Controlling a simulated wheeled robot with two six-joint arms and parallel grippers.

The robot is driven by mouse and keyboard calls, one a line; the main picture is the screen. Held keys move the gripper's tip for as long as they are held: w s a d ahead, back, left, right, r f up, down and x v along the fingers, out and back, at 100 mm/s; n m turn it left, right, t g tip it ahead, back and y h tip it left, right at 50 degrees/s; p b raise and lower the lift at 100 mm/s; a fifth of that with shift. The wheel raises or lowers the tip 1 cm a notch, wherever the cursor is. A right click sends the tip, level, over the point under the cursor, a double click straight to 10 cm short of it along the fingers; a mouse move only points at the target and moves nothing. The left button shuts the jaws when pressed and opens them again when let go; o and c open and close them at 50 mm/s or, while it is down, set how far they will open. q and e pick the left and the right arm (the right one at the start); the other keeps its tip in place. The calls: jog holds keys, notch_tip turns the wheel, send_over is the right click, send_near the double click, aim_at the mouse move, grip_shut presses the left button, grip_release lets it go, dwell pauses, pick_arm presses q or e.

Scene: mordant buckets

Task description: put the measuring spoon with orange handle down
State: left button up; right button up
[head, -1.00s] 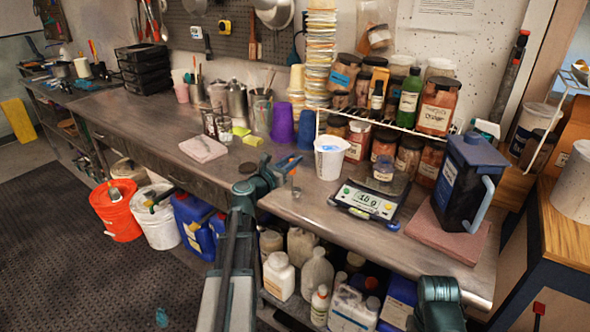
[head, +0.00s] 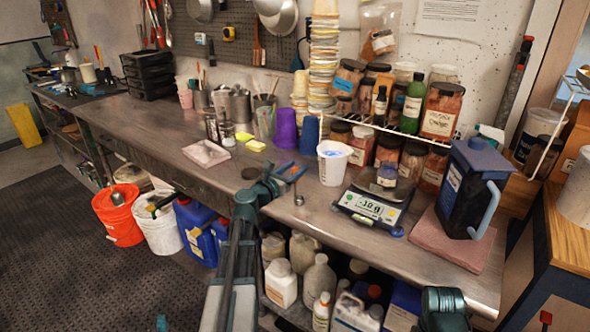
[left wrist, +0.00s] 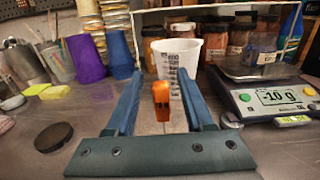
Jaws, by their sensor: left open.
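Gaps show between the handle and both blue fingers. In the head view the spoon's lower part (head: 299,199) shows at the bench top, beside the gripper. My left gripper (head: 290,171) is open, low over the bench (head: 265,212) near its front edge. It also shows in the left wrist view (left wrist: 163,90). The spoon's bowl is hidden in the wrist view. My right gripper is not visible.
A white measuring cup (head: 333,164) stands just behind the spoon. A scale (head: 370,207) with a jar on it is to the right. A dark round disc (left wrist: 53,137) lies left of the gripper. Purple and blue cups (head: 285,128) stand behind.

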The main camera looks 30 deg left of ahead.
pick_arm(q)
jog(key=s, duration=1.2)
jog(key=shift+a+r, duration=0.15)
jog(key=shift+a, duration=0.3)
jog(key=d+f+m+g+h+p, duration=0.25)
jog(key=d+f+m+g, duration=0.2)
jog(key=d+m, duration=0.65)
jog(key=d+f+m+g+h+p, duration=0.1)
jog(key=d+f+m+g+h, duration=0.35)
jog(key=d, duration=1.05)
jog(key=s+d+f+m+g+y+p, duration=0.2)
jog(key=s+d+m+g+y, duration=0.2)
jog(key=m, duration=0.7)
jog(key=s+d+f+m+g+y+p, duration=0.2)
jog(key=s+d+m+g+y, duration=0.3)
jog(key=s+d+m, duration=0.4)
jog(key=s+m+p, duration=0.1)
jog(key=s+m, duration=0.1)
jog(key=m, duration=0.1)
jog(key=shift+s+f+y, duration=0.2)
jog(key=shift+s+y, duration=0.05)
jog(key=shift+y, duration=0.05)
